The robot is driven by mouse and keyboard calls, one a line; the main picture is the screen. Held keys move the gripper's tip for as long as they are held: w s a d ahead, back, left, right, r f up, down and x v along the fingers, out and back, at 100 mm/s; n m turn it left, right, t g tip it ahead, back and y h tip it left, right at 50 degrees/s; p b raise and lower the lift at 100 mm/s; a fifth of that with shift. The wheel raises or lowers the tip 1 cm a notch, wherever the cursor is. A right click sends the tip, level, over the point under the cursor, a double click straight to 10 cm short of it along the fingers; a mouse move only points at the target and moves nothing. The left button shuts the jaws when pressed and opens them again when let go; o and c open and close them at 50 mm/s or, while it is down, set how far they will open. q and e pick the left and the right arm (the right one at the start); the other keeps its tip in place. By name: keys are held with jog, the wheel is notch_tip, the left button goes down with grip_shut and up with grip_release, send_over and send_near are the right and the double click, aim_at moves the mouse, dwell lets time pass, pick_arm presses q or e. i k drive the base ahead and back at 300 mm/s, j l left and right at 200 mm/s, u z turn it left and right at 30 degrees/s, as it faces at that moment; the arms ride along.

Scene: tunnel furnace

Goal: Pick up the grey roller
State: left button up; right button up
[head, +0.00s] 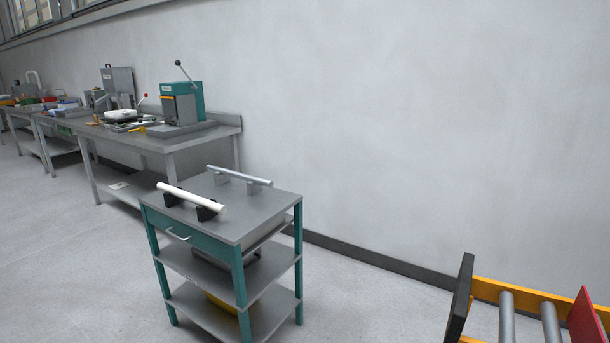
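The grey roller (240,175) lies across grey supports at the back of the top of a teal and grey trolley (237,222). A white roller (191,197) lies on black supports nearer the front of the same top, apart from the grey one. Neither of my grippers shows in the head view.
A grey workbench (161,141) with a teal press (183,102) stands behind the trolley to the left. An orange roller conveyor frame (487,287) with a black end and a red plate (583,318) is at the lower right. Floor left of the trolley is clear.

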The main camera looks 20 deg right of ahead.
aim_at(268, 184)
jog(key=z, duration=0.25)
jog(key=i, duration=0.15)
jog(key=i+l+u, duration=0.3)
jog(key=i+l, duration=0.2)
jog(key=i+l+u, duration=0.3)
jog(key=i+l, duration=0.15)
jog(key=l, duration=0.25)
jog(key=i+l+u, duration=0.15)
jog(key=l, duration=0.2)
jog(key=i+l+u, duration=0.15)
jog(key=l, duration=0.25)
jog(key=i+l+u, duration=0.15)
jog(key=l, duration=0.25)
jog(key=i+l+u, duration=0.15)
jog(key=l, duration=0.3)
jog(key=i, duration=0.1)
